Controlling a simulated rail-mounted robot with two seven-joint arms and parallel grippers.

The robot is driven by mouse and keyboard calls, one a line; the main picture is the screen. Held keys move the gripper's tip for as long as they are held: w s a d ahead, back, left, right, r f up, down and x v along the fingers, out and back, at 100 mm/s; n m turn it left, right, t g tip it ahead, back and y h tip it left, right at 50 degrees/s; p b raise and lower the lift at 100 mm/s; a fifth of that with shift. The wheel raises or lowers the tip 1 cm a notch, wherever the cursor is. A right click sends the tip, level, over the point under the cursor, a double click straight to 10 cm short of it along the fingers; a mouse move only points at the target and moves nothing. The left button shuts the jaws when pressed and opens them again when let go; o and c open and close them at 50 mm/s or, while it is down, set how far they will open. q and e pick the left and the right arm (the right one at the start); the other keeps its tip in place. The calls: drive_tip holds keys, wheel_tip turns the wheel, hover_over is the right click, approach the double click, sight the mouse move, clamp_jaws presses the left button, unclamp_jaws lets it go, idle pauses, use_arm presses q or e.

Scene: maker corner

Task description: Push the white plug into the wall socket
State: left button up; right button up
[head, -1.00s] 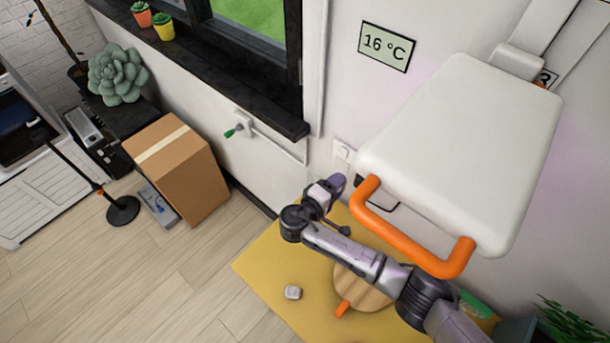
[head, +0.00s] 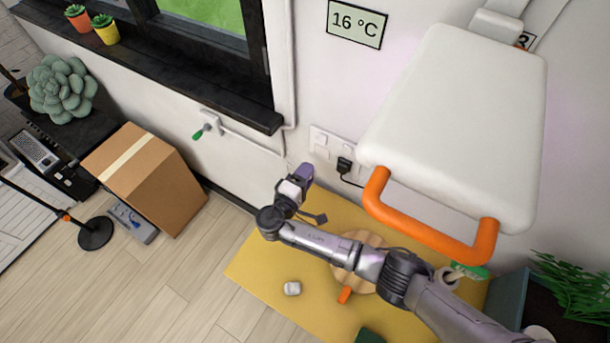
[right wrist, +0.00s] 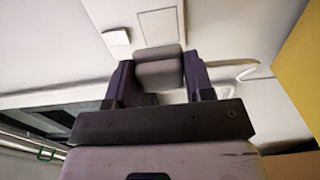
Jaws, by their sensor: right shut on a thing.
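My right gripper (head: 303,174) is raised in front of the wall, to the lower left of the white wall socket strip (head: 320,141). In the right wrist view my right gripper (right wrist: 160,88) has its dark fingers shut on both sides of a rounded whitish block, apparently the white plug (right wrist: 158,68). The plug cannot be made out in the head view. Beyond it, the right wrist view shows a square outlined plate (right wrist: 158,26) and a smaller square (right wrist: 117,37) on the wall. I cannot tell whether plug and socket touch. My left gripper is out of view.
A black plug (head: 344,164) with a cable sits at the strip's right part. A large white panel with an orange handle (head: 430,232) juts out at right.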

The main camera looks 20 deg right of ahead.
sight(323, 153)
drive_tip(key=b+x, duration=0.1)
drive_tip(key=x, duration=0.4)
drive_tip(key=shift+w+d+b, duration=0.15)
drive_tip(key=shift+b, duration=0.2)
idle(0.9)
idle(0.6)
idle(0.7)
drive_tip(key=shift+w+d, duration=0.35)
drive_tip(key=shift+d, duration=0.15)
idle(0.4)
